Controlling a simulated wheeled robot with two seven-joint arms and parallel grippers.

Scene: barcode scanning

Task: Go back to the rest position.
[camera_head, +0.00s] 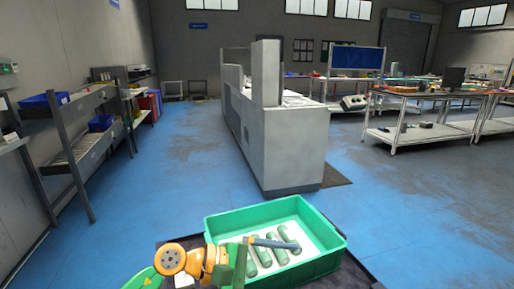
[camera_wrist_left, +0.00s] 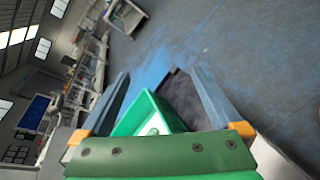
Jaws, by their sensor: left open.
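A green crate (camera_head: 322,262) with a pale inside stands at the bottom centre of the head view. Several dull green cylinders (camera_head: 287,233) lie in it. My left gripper (camera_head: 272,242) comes in from the lower left, over the crate's left part, and one blue-grey finger shows across the cylinders. In the left wrist view my left gripper (camera_wrist_left: 158,74) has its two fingers spread wide with nothing between the tips. The crate (camera_wrist_left: 146,108) shows beyond them, with only part of its inside visible. My right gripper is not in view.
The crate rests on a dark surface (camera_head: 352,272). A grey partition block (camera_head: 285,140) stands ahead. A shelf rack with blue bins (camera_head: 45,100) is at the left. White workbenches (camera_head: 425,135) are at the right. Blue floor (camera_head: 170,165) is clear between rack and partition.

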